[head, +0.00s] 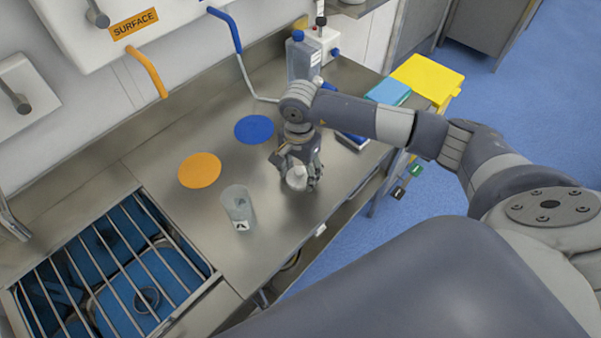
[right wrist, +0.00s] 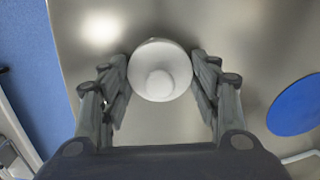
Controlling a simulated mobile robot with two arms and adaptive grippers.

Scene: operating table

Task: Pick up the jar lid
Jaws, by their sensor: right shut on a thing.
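The jar lid (head: 296,178) is a round white piece with a raised knob. It is between the fingers of my right gripper (head: 299,181), low over the steel table. In the right wrist view the lid (right wrist: 160,70) sits between the two fingertips of the right gripper (right wrist: 161,88), which are shut on its sides. I cannot tell whether the lid still touches the table. A clear jar (head: 238,208) with a black-and-white label stands upright on the table, left of the gripper, with its top open. My left gripper is not in view.
An orange disc (head: 199,170) and a blue disc (head: 254,129) lie on the steel table (head: 262,230). A grated sink (head: 110,270) is at the left. A bottle (head: 300,58) stands behind my right gripper. A yellow container (head: 428,78) is at the right.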

